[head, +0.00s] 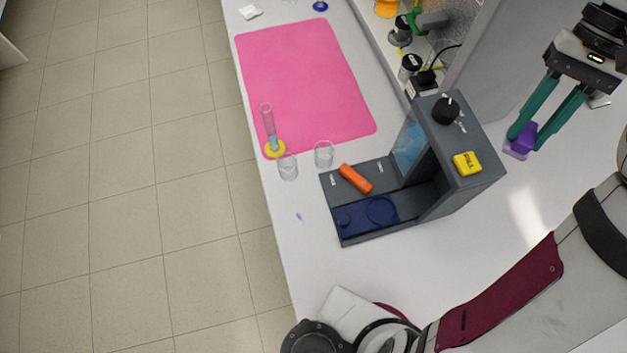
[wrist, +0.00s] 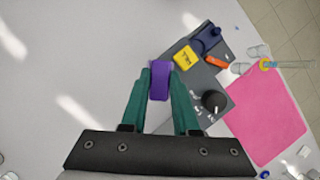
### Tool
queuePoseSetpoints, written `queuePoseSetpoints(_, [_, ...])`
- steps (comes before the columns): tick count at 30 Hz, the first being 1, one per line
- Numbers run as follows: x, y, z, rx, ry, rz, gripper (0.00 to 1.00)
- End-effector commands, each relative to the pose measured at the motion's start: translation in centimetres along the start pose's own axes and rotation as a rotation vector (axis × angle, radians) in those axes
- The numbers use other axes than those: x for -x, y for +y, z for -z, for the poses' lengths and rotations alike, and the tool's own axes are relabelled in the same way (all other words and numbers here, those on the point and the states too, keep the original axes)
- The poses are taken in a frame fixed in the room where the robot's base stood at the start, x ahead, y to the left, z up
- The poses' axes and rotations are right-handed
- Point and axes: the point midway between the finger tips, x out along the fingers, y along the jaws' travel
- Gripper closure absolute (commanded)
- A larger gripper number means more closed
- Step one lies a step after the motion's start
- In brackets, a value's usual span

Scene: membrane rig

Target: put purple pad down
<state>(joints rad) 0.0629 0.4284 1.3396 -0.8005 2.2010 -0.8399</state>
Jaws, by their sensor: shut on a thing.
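The purple pad (head: 523,139) is a small block between the green fingertips of my gripper (head: 522,135), to the right of the grey rig in the head view. In the wrist view the purple pad (wrist: 160,82) sits between both fingertips of my gripper (wrist: 160,85), which is shut on it. The pad is at or close above the white bench (head: 505,215); I cannot tell whether it touches. The fingers partly hide it in the head view.
The grey rig (head: 480,195) stands left of my gripper, with a black knob (head: 446,109), a yellow block (head: 467,163) and an orange block (head: 355,178) on it. A pink mat (head: 310,85) and glass beakers (head: 324,154) lie farther left. Bare bench surrounds the pad's right and front.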

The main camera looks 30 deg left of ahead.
Motion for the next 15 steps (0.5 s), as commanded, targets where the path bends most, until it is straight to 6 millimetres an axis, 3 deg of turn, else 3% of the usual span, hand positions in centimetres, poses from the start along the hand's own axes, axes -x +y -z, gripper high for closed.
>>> queuePoseSetpoints(9, [-0.1, 4.5, -0.2, -0.004, -0.001, 0.001, 1.00])
queuePoseSetpoints(15, [-1.3, 2.3, -0.5, -0.069, -0.001, 0.028, 1.00])
